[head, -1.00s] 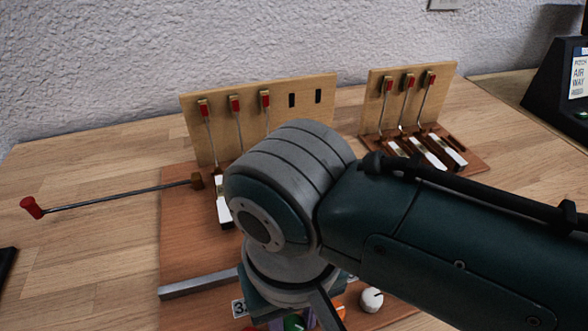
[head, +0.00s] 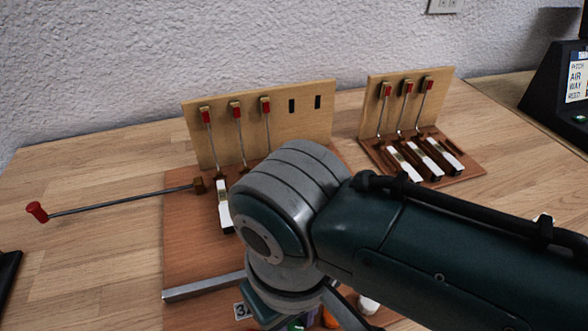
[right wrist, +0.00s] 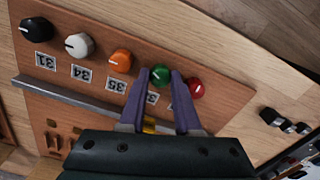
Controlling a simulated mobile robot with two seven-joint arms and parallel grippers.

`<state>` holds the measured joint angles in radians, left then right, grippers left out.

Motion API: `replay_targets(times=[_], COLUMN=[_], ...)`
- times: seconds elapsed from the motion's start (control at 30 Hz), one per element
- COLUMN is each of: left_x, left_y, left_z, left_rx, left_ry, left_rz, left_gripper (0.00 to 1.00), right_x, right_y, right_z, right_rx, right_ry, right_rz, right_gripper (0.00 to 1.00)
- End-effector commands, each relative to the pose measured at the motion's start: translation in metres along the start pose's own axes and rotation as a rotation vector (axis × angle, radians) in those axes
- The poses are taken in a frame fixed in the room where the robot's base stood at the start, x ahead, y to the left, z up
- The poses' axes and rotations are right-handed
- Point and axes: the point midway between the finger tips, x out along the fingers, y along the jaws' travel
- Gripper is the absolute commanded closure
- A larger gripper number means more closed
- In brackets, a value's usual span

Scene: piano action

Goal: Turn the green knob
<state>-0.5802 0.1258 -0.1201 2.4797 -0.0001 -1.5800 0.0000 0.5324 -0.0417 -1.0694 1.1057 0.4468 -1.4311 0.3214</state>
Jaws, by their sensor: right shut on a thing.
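The green knob (right wrist: 160,75) sits in a row of knobs on the brown wooden board (right wrist: 225,96), with a white pointer line on its top. My right gripper (right wrist: 160,77) is shut on it, with one purple finger on each side. In the head view my right arm covers most of the knobs, and only a sliver of the green knob (head: 295,324) shows at the bottom edge. My left gripper is not in view.
A red knob (right wrist: 193,88) stands close beside one finger; an orange knob (right wrist: 120,61), a white knob (right wrist: 80,45) and a black knob (right wrist: 37,30) line the other side. A metal rail (right wrist: 70,96) runs alongside. A red-tipped hammer (head: 37,212) sticks out left.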

Motion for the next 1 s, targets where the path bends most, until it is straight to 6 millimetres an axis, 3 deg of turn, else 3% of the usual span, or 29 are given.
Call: replay_targets(times=[0.07,0.1,0.2,0.53,1.0], left_x=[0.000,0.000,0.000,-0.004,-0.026], left_y=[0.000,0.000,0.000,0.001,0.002], left_z=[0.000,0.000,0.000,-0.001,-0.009], left_rx=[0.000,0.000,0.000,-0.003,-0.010], left_ry=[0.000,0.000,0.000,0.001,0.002], left_rz=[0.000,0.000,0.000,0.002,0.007], left_gripper=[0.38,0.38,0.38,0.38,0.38], right_x=[0.000,0.000,0.000,-0.008,-0.090], right_y=[0.000,0.000,0.000,0.000,0.000], right_z=[0.000,0.000,0.000,-0.001,-0.001], right_rx=[0.000,0.001,0.001,0.001,0.000], right_ry=[0.000,0.000,0.000,0.002,0.002], right_rz=[0.000,0.000,0.000,-0.001,-0.001], right_gripper=[1.00,0.66,0.55,0.55,0.55])
